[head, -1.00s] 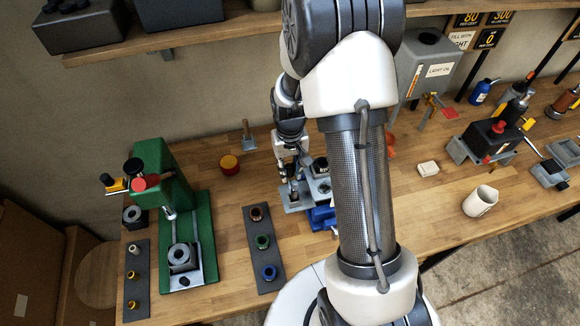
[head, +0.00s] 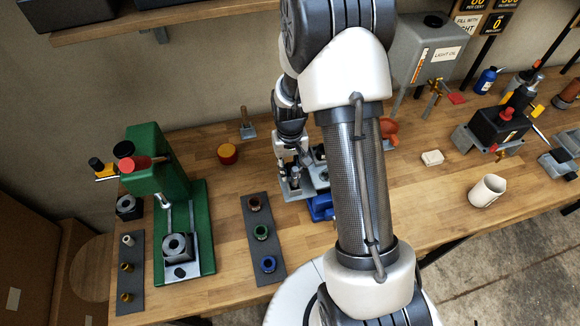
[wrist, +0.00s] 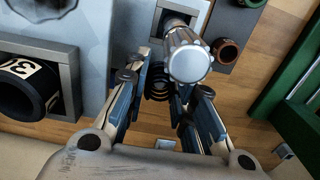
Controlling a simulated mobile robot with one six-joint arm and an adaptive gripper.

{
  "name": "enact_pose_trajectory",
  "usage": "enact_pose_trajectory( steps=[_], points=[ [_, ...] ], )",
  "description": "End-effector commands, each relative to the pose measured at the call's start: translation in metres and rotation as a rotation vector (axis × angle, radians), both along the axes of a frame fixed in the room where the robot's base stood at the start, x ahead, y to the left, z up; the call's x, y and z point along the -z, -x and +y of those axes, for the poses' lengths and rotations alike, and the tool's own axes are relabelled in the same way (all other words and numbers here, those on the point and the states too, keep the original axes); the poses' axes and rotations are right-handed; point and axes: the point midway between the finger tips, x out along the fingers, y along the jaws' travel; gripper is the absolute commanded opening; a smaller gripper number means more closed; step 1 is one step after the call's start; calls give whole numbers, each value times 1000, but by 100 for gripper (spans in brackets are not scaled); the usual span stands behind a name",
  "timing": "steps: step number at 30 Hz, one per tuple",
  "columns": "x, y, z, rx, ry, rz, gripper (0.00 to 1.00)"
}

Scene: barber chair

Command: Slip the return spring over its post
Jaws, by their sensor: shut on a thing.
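My gripper (wrist: 162,100) points down in the wrist view, with its fingers close together around a dark coil spring (wrist: 158,84). The spring sits between the fingers. Just beyond it stands a silver, ribbed knob or post top (wrist: 189,58) that rises toward the camera from a grey block. I cannot tell whether the spring is around any post or only beside it; its lower end is hidden. In the head view my gripper (head: 292,180) is small, low over the grey fixture (head: 322,180), and the spring cannot be made out.
A grey housing with a dark numbered ring (wrist: 28,88) is left of the fingers in the wrist view. In the head view, a green press (head: 158,165) and a dark strip of coloured bushings (head: 252,235) stand left.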

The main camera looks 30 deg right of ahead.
Motion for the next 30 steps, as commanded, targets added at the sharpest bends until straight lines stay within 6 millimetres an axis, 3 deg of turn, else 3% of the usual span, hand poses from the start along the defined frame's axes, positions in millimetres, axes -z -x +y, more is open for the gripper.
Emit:
enact_pose_trajectory(
  steps=[30],
  points=[
    [16, 0, 0, 0, 0, 0, 7]
  ],
)
